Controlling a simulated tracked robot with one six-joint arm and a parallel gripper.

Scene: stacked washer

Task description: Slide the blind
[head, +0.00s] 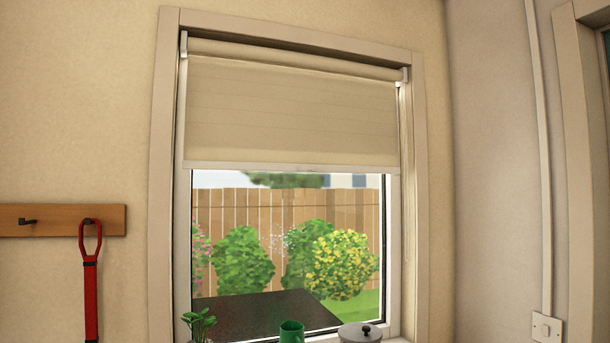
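A beige roller blind (285,112) hangs in the upper part of a window in the head view. Its roller (290,58) runs along the top of the window frame. The blind's white bottom bar (290,167) is a little above the middle of the visible window, and the glass below it is uncovered. A thin cord or chain may run down the right side of the frame, but it is too faint to be sure. My gripper is not in view.
A plant (199,325), a green mug (291,332) and a lidded pot (360,333) stand at the window's bottom. A red strap (90,290) hangs from a wooden hook rail (50,220) at left. A switch (546,328) and door frame are at right.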

